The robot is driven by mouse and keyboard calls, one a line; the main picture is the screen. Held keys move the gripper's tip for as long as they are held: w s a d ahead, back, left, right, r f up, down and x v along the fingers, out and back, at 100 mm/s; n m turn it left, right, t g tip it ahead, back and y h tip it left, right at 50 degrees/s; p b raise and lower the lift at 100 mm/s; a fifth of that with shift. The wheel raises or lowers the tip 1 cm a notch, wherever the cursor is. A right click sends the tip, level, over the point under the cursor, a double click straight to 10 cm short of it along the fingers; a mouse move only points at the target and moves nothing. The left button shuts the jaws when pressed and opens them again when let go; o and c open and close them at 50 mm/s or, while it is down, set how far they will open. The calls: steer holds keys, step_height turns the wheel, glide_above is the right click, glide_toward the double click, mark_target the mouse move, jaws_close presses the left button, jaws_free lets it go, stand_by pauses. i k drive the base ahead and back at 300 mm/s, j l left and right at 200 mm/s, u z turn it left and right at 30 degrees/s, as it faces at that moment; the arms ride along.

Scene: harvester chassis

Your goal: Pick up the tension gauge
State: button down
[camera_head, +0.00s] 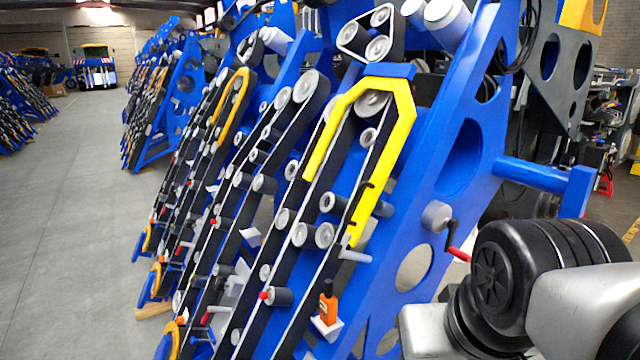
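A small orange device with a black top, which looks like the tension gauge (329,306), stands upright at the lower middle of the head view. It sits in or on a small white holder (326,328) on the blue chassis frame, beside the belts. My arm shows at the lower right as black joints and silver links, to the right of the gauge and apart from it in the picture. My gripper's fingers do not show, so I cannot tell where they are or what they hold.
The slanted blue chassis (465,160) carries black belts, grey rollers and a yellow guard (405,110). Similar chassis stand further back. The grey floor (70,200) at left is clear.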

mark_target(327, 306)
steer(key=i+l, duration=0.2)
steer(key=l, duration=0.15)
steer(key=i+l, duration=0.2)
steer(key=l, duration=0.15)
steer(key=i+l, duration=0.2)
steer(key=l, duration=0.2)
